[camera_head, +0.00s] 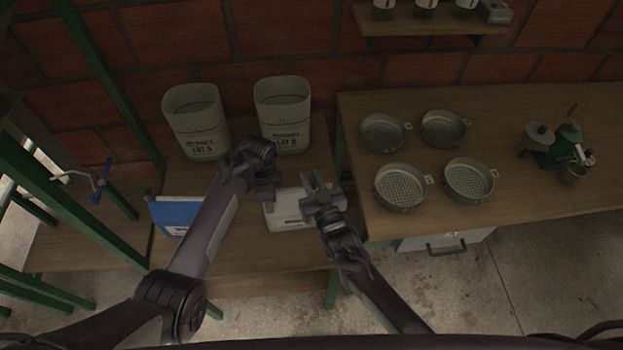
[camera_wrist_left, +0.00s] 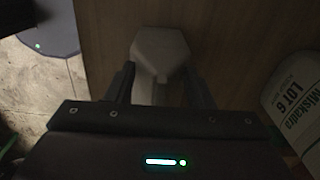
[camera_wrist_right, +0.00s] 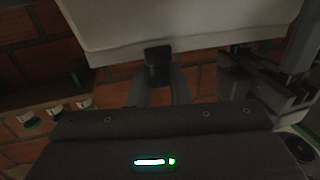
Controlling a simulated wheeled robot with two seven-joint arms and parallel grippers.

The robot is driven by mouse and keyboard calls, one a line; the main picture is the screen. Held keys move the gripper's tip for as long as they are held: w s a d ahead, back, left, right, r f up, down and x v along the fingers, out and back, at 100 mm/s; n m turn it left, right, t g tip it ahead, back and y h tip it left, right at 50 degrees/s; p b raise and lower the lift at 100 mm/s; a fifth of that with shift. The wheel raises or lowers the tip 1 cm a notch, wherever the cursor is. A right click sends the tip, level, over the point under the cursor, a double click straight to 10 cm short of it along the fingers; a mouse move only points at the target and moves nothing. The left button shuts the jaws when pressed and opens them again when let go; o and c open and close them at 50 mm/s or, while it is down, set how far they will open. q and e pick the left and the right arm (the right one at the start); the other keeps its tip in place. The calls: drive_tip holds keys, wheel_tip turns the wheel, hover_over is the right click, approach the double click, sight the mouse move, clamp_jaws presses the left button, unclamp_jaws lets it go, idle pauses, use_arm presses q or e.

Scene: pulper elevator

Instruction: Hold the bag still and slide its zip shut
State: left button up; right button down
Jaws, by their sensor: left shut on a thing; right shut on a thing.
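The bag (camera_head: 288,217) is pale and stands on the low wooden bench, partly hidden by my grippers. My left gripper (camera_head: 266,190) is at its upper left. In the left wrist view a pale piece, which looks like the bag's edge (camera_wrist_left: 160,52), sits between its fingers. My right gripper (camera_head: 316,188) is at the bag's upper right. In the right wrist view its fingers close on a small dark block, apparently the zip slider (camera_wrist_right: 158,58), beside the bag's pale side (camera_wrist_right: 180,22). The zip line itself is too dark to make out.
Two pale bins, lot 5 (camera_head: 196,122) and lot 6 (camera_head: 284,112), stand behind. A blue folder-like object (camera_head: 172,215) lies left of the bag. The right table (camera_head: 520,205) holds several round sieves and a green grinder (camera_head: 563,148).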

use_arm(q)
drive_tip(key=shift+f, duration=0.1)
drive_tip(key=shift+s, duration=0.1)
use_arm(e)
drive_tip(key=shift+w+d, duration=0.15)
drive_tip(key=shift+d, duration=1.8)
use_arm(q)
drive_tip(key=shift+a, duration=0.1)
use_arm(e)
drive_tip(key=c, duration=1.4)
unclamp_jaws()
drive_tip(key=v, duration=1.2)
